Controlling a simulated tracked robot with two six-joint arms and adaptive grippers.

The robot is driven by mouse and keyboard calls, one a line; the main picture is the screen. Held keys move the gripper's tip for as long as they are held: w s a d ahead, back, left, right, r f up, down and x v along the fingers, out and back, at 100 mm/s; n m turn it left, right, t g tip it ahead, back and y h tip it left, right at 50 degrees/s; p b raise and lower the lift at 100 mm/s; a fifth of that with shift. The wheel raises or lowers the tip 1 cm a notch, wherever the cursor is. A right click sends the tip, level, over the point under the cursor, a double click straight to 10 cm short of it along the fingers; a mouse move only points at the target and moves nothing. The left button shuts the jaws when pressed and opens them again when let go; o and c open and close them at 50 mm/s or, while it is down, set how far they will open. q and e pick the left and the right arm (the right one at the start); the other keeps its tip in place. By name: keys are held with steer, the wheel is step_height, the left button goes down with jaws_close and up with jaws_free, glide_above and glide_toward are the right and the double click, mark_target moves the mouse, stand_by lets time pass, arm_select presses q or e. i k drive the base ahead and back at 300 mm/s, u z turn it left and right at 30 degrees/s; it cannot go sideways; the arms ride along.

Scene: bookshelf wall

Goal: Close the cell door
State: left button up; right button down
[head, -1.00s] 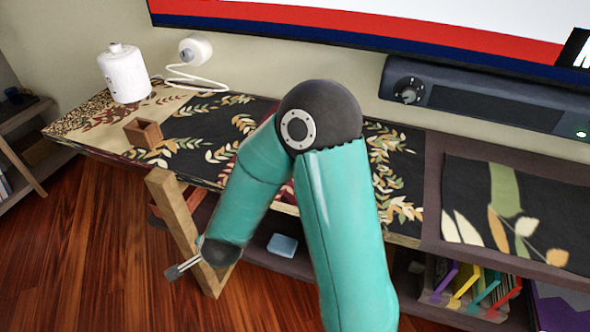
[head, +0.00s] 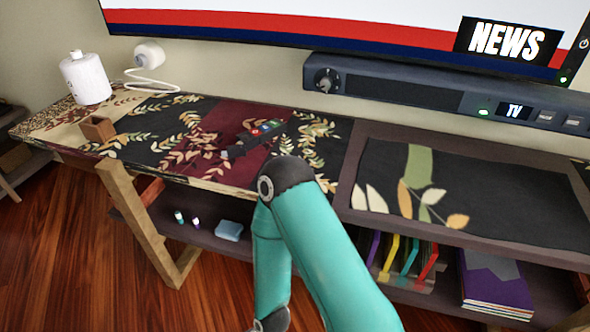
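I cannot make out a cell door in the head view. The long low console (head: 345,215) has open compartments under its top, and a reddish panel (head: 151,192) shows near its left leg. One teal arm, which I take as my right, rises from the bottom edge right of the middle. It bends at a dark elbow in front of the console, and its forearm points down. Its dark wrist is at the bottom edge, where the gripper (head: 257,326) is mostly cut off, so its opening cannot be told. My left gripper is not in view.
A white canister (head: 84,79), a small wooden box (head: 98,128) and a remote (head: 262,133) are on the console top. Below are a blue block (head: 229,231), two small bottles, colourful upright folders (head: 405,256) and stacked books (head: 497,286). A TV hangs above a soundbar (head: 420,93). Wooden floor shows at left.

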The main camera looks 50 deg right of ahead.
mark_target(237, 150)
steer(key=z, duration=0.25)
steer(key=k, duration=0.65)
steer(key=z, duration=0.6)
steer(key=i, duration=0.65)
steer(key=u, duration=0.45)
